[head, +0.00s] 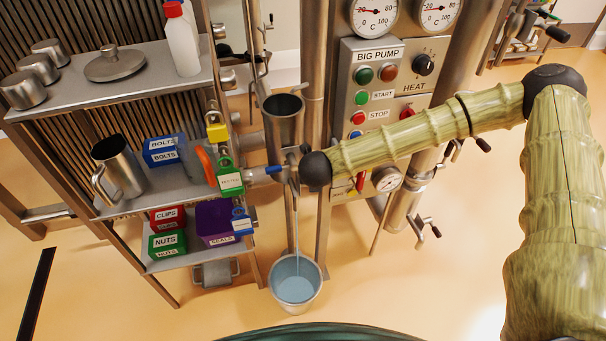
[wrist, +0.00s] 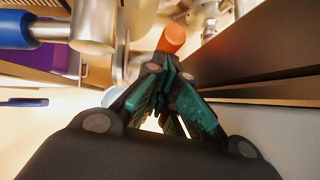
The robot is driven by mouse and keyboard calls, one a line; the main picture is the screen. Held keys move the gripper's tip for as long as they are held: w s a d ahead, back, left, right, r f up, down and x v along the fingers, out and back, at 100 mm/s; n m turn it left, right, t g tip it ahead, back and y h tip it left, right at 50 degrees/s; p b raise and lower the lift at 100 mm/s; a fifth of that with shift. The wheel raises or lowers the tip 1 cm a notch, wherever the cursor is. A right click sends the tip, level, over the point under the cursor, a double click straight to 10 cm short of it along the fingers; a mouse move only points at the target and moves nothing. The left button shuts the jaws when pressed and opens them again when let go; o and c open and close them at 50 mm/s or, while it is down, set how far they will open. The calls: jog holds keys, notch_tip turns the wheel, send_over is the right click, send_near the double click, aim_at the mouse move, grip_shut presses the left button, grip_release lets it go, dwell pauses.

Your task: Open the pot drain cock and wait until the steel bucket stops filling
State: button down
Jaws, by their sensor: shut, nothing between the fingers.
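The steel pot (head: 283,120) stands upright beside the shelf. Below it, a drain cock with a blue-ended handle (head: 268,170) points left. A thin pale stream (head: 296,225) runs down from under the pot into the steel bucket (head: 309,299) on the floor. The bucket holds blue liquid (head: 296,281). My gripper is hidden behind my arm in the head view. In the wrist view my gripper (wrist: 168,68) is shut and empty, with an orange rounded end (wrist: 172,38) just beyond its tips; I cannot tell whether they touch. The blue handle (wrist: 14,30) is apart, at upper left.
The shelf (head: 150,72) at left carries labelled bins, a steel jug (head: 119,168) and a white bottle (head: 182,42). A green lock (head: 230,178) hangs near the handle. The BIG PUMP panel (head: 378,85) is behind my arm. Floor around the bucket is clear.

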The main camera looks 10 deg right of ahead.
jog(key=shift+w+r, duration=0.75)
jog(key=shift+w, duration=0.05)
jog(key=s+a+r, duration=0.2)
jog(key=s+r, duration=0.4)
jog(key=s, duration=0.6)
jog(key=shift+b, duration=0.4)
jog(key=shift+a, duration=0.1)
dwell(0.4)
